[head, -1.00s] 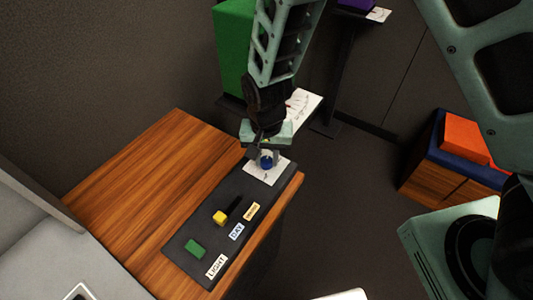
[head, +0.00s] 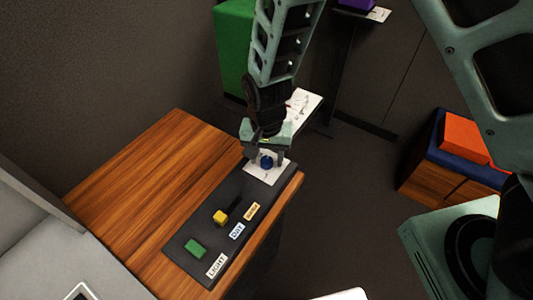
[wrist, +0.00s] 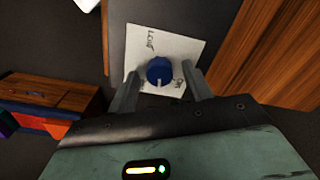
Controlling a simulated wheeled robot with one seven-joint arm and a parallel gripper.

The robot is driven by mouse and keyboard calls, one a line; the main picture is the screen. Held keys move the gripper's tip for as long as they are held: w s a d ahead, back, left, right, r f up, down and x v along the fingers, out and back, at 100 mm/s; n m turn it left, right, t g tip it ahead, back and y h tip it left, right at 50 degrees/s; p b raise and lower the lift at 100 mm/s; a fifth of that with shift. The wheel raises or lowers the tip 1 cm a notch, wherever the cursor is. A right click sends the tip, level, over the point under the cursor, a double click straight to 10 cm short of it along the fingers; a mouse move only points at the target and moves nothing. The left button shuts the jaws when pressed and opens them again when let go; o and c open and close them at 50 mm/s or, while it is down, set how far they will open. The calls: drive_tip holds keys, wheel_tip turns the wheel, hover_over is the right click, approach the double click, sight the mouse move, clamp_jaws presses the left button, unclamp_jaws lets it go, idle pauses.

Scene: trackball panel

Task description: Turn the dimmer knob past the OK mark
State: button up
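The dimmer knob (head: 266,162) is a round blue knob on a white card (head: 257,175) at the far end of a dark panel (head: 213,212). In the wrist view the knob (wrist: 159,71) shows a pale pointer line on the side toward my gripper. Handwriting on the card (wrist: 185,48) seems to read "LOW" at upper left and "OK" at lower right, near the right finger. My gripper (head: 267,160) is open over the knob, one finger on each side. In the wrist view gaps show between my gripper's fingers (wrist: 162,75) and the knob.
The panel also carries a yellow-tipped lever (head: 220,217), a green button (head: 195,248) and labels including "LIGHT" (head: 216,266). It lies on a wooden top (head: 135,180). A cabinet with orange boxes (head: 463,138) stands at right. Dark floor lies between.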

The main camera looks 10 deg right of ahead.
sight(267, 160)
drive_tip(key=shift+r, duration=0.1)
wheel_tip(267, 160, up, 17)
drive_tip(key=b, duration=0.1)
idle(0.3)
idle(0.4)
